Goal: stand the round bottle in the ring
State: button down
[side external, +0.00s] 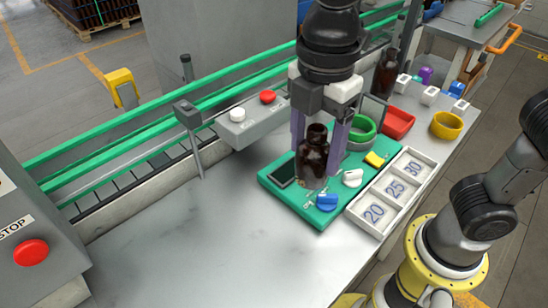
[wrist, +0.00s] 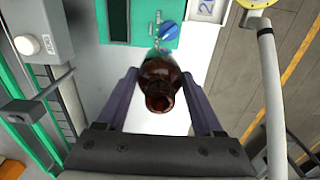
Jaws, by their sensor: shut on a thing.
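A dark amber round bottle (side external: 314,160) is upright between the purple fingers of my gripper (side external: 316,158), which is shut on it. In the wrist view the bottle (wrist: 160,80) shows its open mouth towards the camera, between the fingers (wrist: 159,74). The bottle is over the green board (side external: 279,187); I cannot tell whether its base touches it. A green ring (side external: 369,123) stands behind and right of my gripper, partly hidden by it. A yellow ring (side external: 446,125) lies farther right on the table.
A red bin (side external: 398,123) and another amber bottle (side external: 385,75) stand behind. A button box (side external: 250,122) is at left; the front-left table is clear.

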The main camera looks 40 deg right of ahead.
jog(key=shift+s+d+r, duration=0.55)
jog(key=shift+s+d, duration=0.2)
jog(key=shift+s, duration=0.15)
jog(key=shift+s+d+r, duration=0.1)
jog(key=shift+d+r, duration=0.05)
jog(key=shift+d, duration=0.05)
jog(key=w+d+f+m, duration=0.2)
jog(key=w+d+m, duration=1.55)
jog(key=w, duration=0.45)
jog(key=s+d+r, duration=0.1)
jog(key=s+r, duration=0.2)
jog(key=s, duration=1.1)
jog(key=s+d+r, duration=0.1)
jog(key=s+r, duration=0.2)
jog(key=s, duration=1.1)
send_over(362, 111)
jog(key=s+a, duration=0.3)
jog(key=a, duration=0.2)
notch_tip(362, 111, down, 10)
jog(key=r, duration=0.1)
jog(key=shift+m, duration=0.25)
jog(key=shift+w+a+f, duration=0.1)
jog(key=shift+w+f, duration=0.05)
jog(key=shift+f, duration=0.9)
jog(key=shift+w+f, duration=0.15)
jog(key=shift+f, duration=0.9)
